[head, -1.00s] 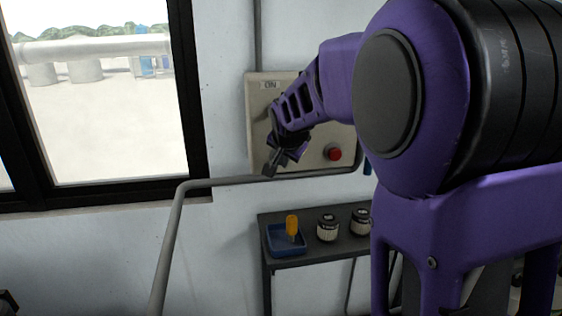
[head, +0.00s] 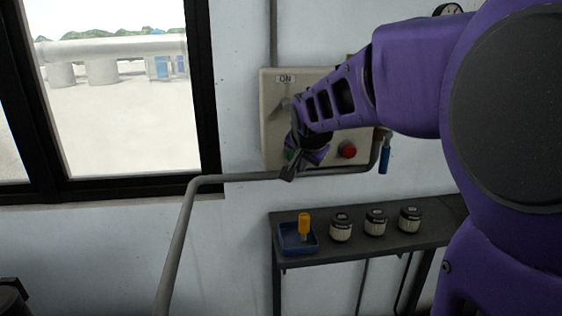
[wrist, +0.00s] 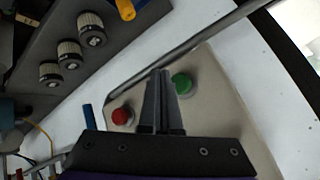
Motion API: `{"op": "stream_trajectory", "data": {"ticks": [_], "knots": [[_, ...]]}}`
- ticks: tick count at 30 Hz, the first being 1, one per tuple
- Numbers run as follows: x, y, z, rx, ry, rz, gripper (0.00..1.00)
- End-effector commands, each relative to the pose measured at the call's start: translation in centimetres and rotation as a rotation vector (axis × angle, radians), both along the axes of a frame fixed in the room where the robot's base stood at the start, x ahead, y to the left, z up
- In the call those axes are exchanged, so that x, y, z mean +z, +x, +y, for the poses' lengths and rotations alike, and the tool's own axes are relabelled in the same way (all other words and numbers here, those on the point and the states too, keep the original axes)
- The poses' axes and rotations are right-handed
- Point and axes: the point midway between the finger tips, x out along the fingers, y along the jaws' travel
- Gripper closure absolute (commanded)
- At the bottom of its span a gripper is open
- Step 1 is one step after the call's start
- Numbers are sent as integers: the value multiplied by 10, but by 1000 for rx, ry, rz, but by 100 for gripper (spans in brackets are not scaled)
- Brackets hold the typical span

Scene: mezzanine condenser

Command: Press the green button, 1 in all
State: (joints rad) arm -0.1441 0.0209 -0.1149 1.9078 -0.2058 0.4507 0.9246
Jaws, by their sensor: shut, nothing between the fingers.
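The green button (wrist: 182,84) shows on the control panel (wrist: 212,125) in the wrist view, just right of my gripper's fingertips. In the head view a small bit of the green button (head: 289,154) shows beside my gripper (head: 287,176). The panel (head: 272,120) is a beige box on the wall, marked ON at its top. My gripper (wrist: 160,73) is shut and empty, its fingers between the green button and the red button (wrist: 121,116). I cannot tell whether the fingers touch the panel.
A grey pipe rail (head: 235,177) runs in front of the panel's lower edge. A dark shelf (head: 350,244) below holds a blue tray (head: 298,250) with a yellow-handled tool (head: 304,224), and several jars. A blue-handled thing (head: 384,160) hangs right of the panel. A window is at left.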

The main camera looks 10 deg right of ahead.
Motion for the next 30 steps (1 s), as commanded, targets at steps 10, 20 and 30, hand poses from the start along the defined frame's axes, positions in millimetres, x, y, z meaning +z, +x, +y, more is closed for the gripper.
{"op": "stream_trajectory", "data": {"ticks": [10, 20, 30], "knots": [[0, -22, 0, 1, -1, -1, 100], [0, -21, 0, 0, -1, -1, 100], [1, -17, 0, 0, -1, 1, 100]]}}
